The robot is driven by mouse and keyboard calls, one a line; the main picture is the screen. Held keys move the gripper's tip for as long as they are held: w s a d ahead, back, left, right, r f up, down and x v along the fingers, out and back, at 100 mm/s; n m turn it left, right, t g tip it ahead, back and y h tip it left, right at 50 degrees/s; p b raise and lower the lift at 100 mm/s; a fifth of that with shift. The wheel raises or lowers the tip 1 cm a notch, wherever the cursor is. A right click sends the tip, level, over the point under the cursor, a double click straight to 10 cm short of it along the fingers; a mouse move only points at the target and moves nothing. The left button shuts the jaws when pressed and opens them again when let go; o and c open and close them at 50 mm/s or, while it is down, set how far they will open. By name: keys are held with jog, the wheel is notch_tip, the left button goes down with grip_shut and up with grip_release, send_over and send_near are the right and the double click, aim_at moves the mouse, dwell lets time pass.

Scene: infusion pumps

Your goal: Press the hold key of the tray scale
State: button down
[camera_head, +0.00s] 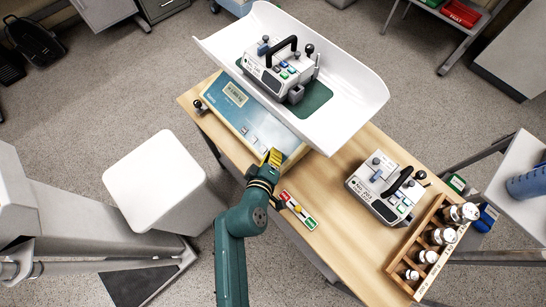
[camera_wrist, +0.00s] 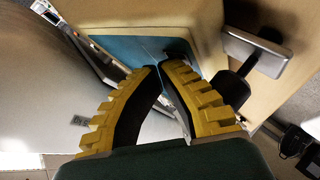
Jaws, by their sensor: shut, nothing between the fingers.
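The tray scale has a white curved tray (camera_head: 355,95) over a cream body with a blue front panel (camera_head: 228,98). The panel carries a small display (camera_head: 236,94) and several pale keys (camera_head: 252,136) toward its lower right; their labels are too small to read. My gripper (camera_head: 274,156) is shut and empty at the lower right end of the panel, beside the keys. In the wrist view, its yellow fingers (camera_wrist: 160,68) meet at the tips in front of the blue panel (camera_wrist: 125,42). I cannot tell whether they touch it. The fingers hide part of the panel there.
A pump with a black handle (camera_head: 280,68) sits on a green mat in the tray.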

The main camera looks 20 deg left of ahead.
jog(key=shift+s+d+r+p, duration=0.15)
jog(key=shift+s+r+p, duration=0.1)
jog(key=shift+s+p, duration=0.3)
jog(key=shift+w, duration=0.1)
jog(key=shift+r, duration=0.15)
jog(key=shift+a+r+p, duration=0.2)
jog(key=shift+r+p, duration=0.15)
jog(key=shift+r, duration=0.1)
jog(key=r+p, duration=0.1)
jog(key=s+r+p, duration=0.1)
jog(key=r+p, duration=0.1)
jog(key=r, duration=0.1)
jog(key=shift+s+a, duration=0.3)
jog(key=shift+a, duration=0.1)
